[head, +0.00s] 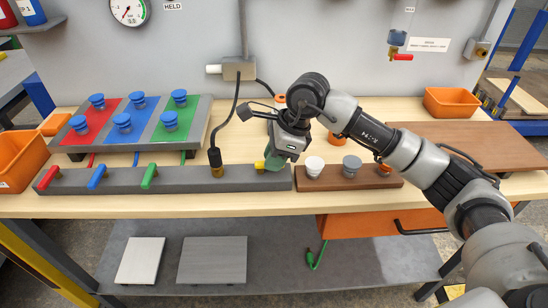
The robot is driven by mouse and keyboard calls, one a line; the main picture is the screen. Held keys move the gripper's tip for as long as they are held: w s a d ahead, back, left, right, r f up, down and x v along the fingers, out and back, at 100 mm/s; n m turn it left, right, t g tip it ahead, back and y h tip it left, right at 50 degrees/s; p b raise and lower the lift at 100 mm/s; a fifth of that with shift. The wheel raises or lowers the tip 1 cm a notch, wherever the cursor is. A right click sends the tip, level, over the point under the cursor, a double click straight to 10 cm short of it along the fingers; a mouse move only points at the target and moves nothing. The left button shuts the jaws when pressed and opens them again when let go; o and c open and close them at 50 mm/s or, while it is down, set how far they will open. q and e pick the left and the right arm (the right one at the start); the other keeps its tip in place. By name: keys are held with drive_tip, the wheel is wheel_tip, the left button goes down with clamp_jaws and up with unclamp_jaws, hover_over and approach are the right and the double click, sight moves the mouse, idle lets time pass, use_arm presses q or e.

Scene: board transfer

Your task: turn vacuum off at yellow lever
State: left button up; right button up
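The yellow lever (260,166) sits at the right end of a long grey bar (190,181) along the bench's front. My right gripper (272,163) points down right beside the lever, and its body and fingers hide part of it. I cannot tell whether the fingers touch the lever or how far apart they are. Red (48,178), blue (97,176) and green (149,176) levers stand on the same bar to the left. A pressure gauge (128,8) is on the back wall, cut by the top edge. My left gripper is out of view.
A brass fitting with a black hose (214,160) stands on the bar left of my gripper. Blue suction cups (123,124) stand on colored panels at left. Orange bins (452,102) flank the bench.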

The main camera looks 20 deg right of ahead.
drive_tip(key=o, duration=0.4)
drive_tip(key=shift+c, duration=0.2)
drive_tip(key=shift+r, duration=0.1)
drive_tip(key=v, duration=1)
drive_tip(key=shift+r, duration=0.35)
drive_tip(key=shift+s+d+f, duration=0.1)
drive_tip(key=shift+d, duration=0.05)
